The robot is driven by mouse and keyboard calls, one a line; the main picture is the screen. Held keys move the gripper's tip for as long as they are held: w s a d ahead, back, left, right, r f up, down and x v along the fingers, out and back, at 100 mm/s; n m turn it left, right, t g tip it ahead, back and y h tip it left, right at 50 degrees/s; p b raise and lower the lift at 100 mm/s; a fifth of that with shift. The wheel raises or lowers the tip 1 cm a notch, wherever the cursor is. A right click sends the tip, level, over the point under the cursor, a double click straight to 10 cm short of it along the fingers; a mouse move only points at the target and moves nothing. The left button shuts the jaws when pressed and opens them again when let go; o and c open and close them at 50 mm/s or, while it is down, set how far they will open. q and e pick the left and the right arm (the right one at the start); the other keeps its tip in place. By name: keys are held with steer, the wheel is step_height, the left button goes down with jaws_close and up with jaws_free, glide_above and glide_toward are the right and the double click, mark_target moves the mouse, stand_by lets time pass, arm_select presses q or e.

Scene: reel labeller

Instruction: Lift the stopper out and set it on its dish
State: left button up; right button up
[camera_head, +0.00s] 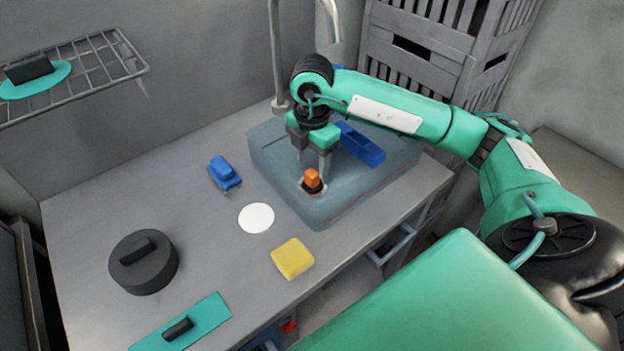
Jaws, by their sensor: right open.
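An orange stopper (312,179) with a dark base stands upright in a dark hole near the front edge of the blue-grey sink top (345,205). A flat white round dish (257,218) lies empty on the grey counter, left of the stopper. My right gripper (312,170) reaches in from the right and points down over the stopper. Its fingers are apart, and their tips are close to the stopper's top. I cannot tell whether they touch it. My left gripper is not in view.
A blue block-like item (224,174), a yellow sponge (292,259), a dark round lid (144,262) and a teal plate with a handle (181,325) lie on the counter (205,240). A blue tray (360,146) sits behind the gripper. A tap (277,60) rises at the back.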

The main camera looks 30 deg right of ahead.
mark_target(312, 172)
step_height(312, 172, down, 4)
steer(key=shift+f+p, duration=0.25)
steer(key=shift+p, duration=0.1)
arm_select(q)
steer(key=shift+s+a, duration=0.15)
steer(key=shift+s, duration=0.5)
arm_select(e)
steer(key=shift+c, duration=0.4)
steer(key=c, duration=1.1)
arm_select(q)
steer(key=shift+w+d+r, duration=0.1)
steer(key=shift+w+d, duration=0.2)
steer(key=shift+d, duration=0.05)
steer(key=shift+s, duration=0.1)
arm_select(e)
steer(key=shift+r, duration=0.15)
